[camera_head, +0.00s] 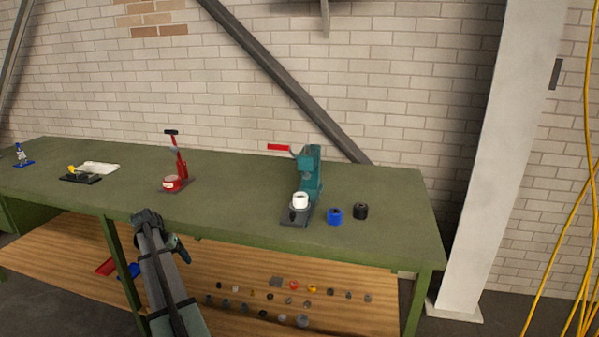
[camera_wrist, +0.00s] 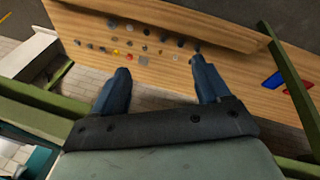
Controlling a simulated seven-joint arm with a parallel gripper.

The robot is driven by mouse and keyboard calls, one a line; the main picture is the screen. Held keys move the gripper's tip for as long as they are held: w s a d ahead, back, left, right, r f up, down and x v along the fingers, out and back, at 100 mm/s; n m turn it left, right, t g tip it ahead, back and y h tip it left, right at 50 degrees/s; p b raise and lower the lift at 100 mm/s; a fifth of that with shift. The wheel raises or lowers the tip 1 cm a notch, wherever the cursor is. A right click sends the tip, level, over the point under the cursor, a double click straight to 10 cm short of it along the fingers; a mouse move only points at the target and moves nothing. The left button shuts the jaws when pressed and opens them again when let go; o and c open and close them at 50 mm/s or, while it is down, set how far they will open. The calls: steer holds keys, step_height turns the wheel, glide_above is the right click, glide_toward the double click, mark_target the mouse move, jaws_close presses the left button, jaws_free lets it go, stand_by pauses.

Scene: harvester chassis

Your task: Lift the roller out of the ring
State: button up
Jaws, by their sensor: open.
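I cannot make out which part is roller and which is ring. A blue cylinder (camera_head: 335,216) and a black cylinder (camera_head: 360,211) stand upright on the bench just right of it, each with a dark opening on top. My gripper (camera_wrist: 160,66) is open and empty in the wrist view, its two blue-grey fingers spread, pointing towards the lower shelf. In the head view my arm is at the bench's front edge, well left of the press.
The teal press (camera_head: 311,172) with a red lever stands over the white piece. A red tool (camera_head: 173,183) with an upright handle stands further left on the green bench (camera_head: 235,196). Several small parts lie on the wooden lower shelf (camera_head: 215,272). The bench between red tool and press is clear.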

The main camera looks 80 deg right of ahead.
steer(key=s+d+r+m+h, duration=0.1)
steer(key=s+d+r+m, duration=0.35)
steer(key=d+r, duration=0.9)
steer(key=s+d+r+y, duration=0.1)
steer(key=s+d+r, duration=0.1)
steer(key=s+d, duration=0.3)
steer(key=s+d+r+t+y, duration=0.1)
steer(key=s+d+r, duration=0.2)
steer(key=s, duration=1.1)
steer(key=s+d+r+y, duration=0.1)
steer(key=s+d+r, duration=0.1)
steer(key=s+d, duration=0.7)
steer(key=shift+s+d+r+m+t, duration=0.25)
steer(key=shift+s+r+m+t, duration=0.1)
steer(key=shift+s, duration=0.3)
step_height(320, 180, up, 4)
steer(key=s+y, duration=0.1)
steer(key=s, duration=0.2)
glide_above(300, 197)
steer(key=shift+n, duration=0.4)
steer(key=shift+d+f, duration=0.15)
steer(key=shift+f, duration=2.95)
steer(key=shift+f, duration=3.25)
steer(key=shift+r, duration=0.1)
steer(key=c, duration=0.4)
steer(key=o, duration=0.9)
steer(key=shift+c, duration=0.2)
